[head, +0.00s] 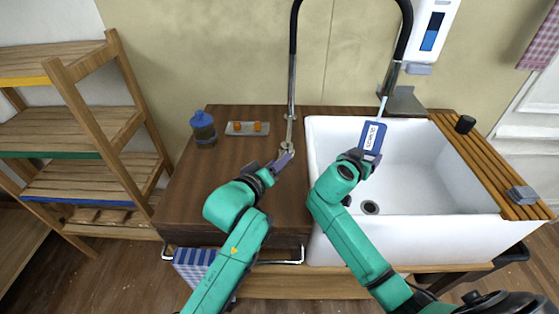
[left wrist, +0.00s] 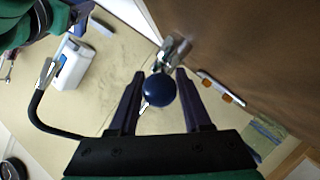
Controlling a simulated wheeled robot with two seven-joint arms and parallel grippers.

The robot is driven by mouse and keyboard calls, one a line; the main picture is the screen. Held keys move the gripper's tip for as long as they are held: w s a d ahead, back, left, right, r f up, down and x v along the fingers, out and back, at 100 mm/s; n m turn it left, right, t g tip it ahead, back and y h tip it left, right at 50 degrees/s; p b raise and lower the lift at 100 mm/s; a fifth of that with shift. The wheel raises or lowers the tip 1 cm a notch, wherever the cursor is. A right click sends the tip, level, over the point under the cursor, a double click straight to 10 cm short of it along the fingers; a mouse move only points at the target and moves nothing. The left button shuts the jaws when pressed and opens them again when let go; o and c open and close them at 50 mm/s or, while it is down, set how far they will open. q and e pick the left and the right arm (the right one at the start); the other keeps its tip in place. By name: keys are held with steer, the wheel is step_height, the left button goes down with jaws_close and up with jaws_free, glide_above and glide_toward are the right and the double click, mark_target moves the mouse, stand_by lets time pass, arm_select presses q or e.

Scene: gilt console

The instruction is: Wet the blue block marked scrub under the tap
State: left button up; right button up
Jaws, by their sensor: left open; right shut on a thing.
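The blue block marked scrub (head: 372,138) has a white label and is held up over the white sink (head: 430,185). My right gripper (head: 358,158) is shut on its lower end. The black hose tap (head: 294,30) arches over to a spout (head: 391,76) above the block. A thin pale stream (head: 382,106) runs from the spout down to the block's top. My left gripper (head: 286,156) is open at the tap's base, left of the sink. In the left wrist view a round dark blue knob (left wrist: 159,90) sits between the open fingers (left wrist: 160,75).
A blue bottle (head: 203,128) and a tray with orange pieces (head: 235,129) stand on the dark wooden counter (head: 230,170). A slatted board (head: 480,160) right of the sink bears a black cup (head: 465,124) and a grey block (head: 522,195). A dispenser (head: 432,35) hangs on the wall.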

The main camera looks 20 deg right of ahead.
arm_select(q)
steer(key=shift+w+d+f, duration=0.2)
steer(key=shift+w+d, duration=0.2)
steer(key=shift+w, duration=0.1)
jaws_close()
stand_by(1.1)
